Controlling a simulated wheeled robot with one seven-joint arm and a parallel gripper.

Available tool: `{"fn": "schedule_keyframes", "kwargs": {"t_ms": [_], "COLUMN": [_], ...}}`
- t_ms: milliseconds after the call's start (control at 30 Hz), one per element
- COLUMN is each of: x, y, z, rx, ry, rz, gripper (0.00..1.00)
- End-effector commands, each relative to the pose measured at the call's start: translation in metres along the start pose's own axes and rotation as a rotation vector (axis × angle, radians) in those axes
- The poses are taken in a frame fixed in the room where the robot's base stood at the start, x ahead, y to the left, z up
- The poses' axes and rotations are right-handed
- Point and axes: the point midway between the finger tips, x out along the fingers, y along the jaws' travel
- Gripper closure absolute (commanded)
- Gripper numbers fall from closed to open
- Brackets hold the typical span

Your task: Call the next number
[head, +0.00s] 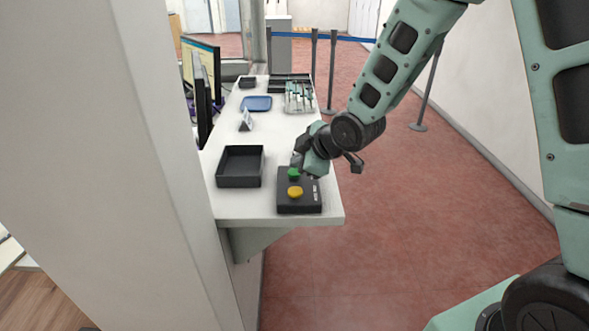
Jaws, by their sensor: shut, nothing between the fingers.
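A black button box (299,204) lies on the near end of the white counter. It has a yellow button (295,192) nearer me and a green button (293,173) behind it. Small white lettering beside the buttons is too small to read. My gripper (296,165) is shut and empty, with its tip right at the green button. I cannot tell whether it touches or presses the button. The wrist hides part of the box's far right corner.
An empty black tray (240,183) sits left of the box on the counter (270,215). A small sign (246,121), a blue tray (256,103) and a tray of pens (299,96) stand farther back. Monitors (203,80) line the left edge. A wall pillar (150,180) stands at left.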

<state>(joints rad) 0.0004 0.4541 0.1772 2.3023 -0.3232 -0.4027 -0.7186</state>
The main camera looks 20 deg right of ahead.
Motion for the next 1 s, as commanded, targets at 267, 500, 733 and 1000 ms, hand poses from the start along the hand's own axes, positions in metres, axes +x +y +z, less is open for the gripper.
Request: {"fn": "schedule_keyframes", "kwargs": {"t_ms": [267,500,733,1000], "x": [-0.001,-0.016,-0.031,-0.042], "y": [0.001,0.012,0.023,0.031], "z": [-0.001,-0.012,-0.023,-0.031], "rx": [-0.001,-0.001,-0.001,-0.001], "ry": [0.000,0.001,0.001,0.000], "rz": [0.000,0.001,0.001,0.000], "gripper": [1.00,1.00,1.00,1.00]}}
